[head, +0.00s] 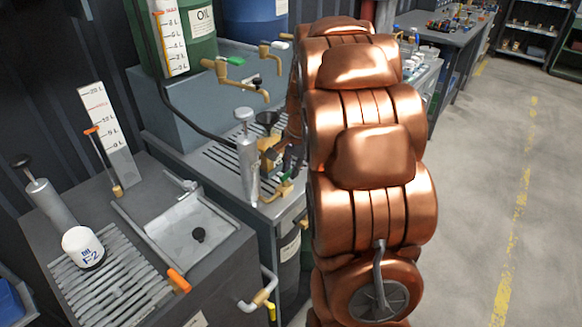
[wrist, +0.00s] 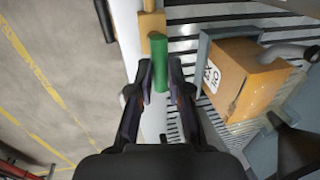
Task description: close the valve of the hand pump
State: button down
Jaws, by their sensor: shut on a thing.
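The hand pump (head: 247,160) is an upright silver cylinder with a plunger on top, standing on the slatted bench in the head view. A brass fitting with a green valve handle (wrist: 158,48) shows in the wrist view. My gripper (wrist: 160,76) has one finger on each side of this green handle and is shut on it. In the head view my gripper (head: 292,158) is dark and small beside the pump, and my arm partly hides that area. The handle's far end meets a yellow-brass piece (wrist: 153,22).
An orange block (wrist: 243,78) with a white label stands right of the handle, near a black funnel (wrist: 294,145). In the head view, a nearer bench (head: 215,270) holds a white filter (head: 83,248). Oil drums stand behind. The floor at right (head: 470,200) is clear.

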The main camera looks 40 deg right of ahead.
dwell(0.3)
jog(key=c, duration=1.1)
grip_release()
jog(key=r, duration=0.4)
jog(key=s+r, duration=0.1)
jog(key=r, duration=0.3)
jog(key=s+r, duration=0.1)
jog(key=r, duration=0.2)
jog(key=shift+s+d+r, duration=0.15)
jog(key=shift+d+r, duration=0.1)
jog(key=shift+r, duration=0.15)
